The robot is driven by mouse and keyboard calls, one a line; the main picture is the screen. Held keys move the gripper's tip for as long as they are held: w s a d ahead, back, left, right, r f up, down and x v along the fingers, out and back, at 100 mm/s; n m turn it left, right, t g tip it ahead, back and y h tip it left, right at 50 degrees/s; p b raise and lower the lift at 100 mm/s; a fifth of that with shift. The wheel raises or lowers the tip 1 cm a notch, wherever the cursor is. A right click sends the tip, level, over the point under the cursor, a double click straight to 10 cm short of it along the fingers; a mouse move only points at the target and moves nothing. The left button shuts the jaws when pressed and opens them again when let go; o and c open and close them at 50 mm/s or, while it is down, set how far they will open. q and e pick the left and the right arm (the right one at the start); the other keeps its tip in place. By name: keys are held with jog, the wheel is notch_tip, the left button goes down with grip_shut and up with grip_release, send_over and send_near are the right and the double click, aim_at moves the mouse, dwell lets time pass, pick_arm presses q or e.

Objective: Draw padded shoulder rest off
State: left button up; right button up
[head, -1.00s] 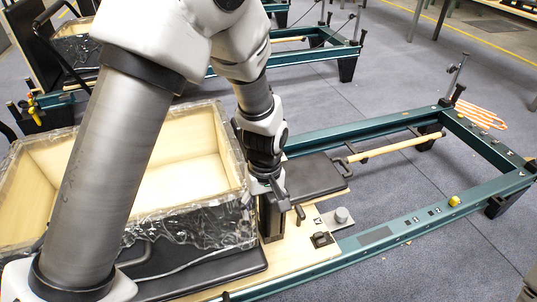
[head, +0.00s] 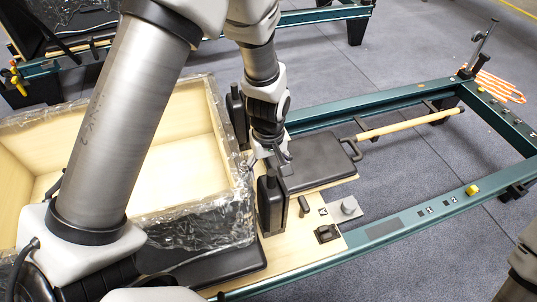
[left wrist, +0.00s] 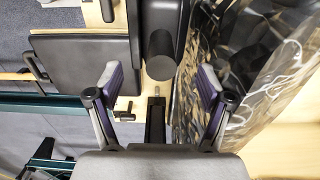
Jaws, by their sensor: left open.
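A black padded shoulder rest (head: 271,207) stands upright on the pale wooden carriage board, beside the plastic-wrapped crate. A second dark upright rest (head: 236,112) shows behind my left wrist, partly hidden. My left gripper (head: 272,157) is just behind and above the near rest; its fingers are small and partly hidden in the head view. In the left wrist view, my left gripper (left wrist: 160,84) is open, with purple-padded fingers spread apart. A dark rounded padded block (left wrist: 161,55) lies beyond and between the fingertips. I cannot tell whether the fingers touch it. My right gripper is out of view.
The wooden crate (head: 222,143) in clear plastic stands close to the left of the rests. A flat black headrest pad (head: 318,160) lies to the right. The green reformer frame (head: 400,229) runs around them.

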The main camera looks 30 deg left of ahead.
pick_arm(q)
notch_tip(320, 180, down, 5)
jog(key=shift+r+b, duration=0.1)
jog(key=shift+b, duration=0.3)
jog(key=c, duration=1.3)
notch_tip(320, 180, up, 7)
jog(key=p, duration=0.7)
jog(key=shift+p, duration=0.3)
jog(key=shift+f, duration=0.2)
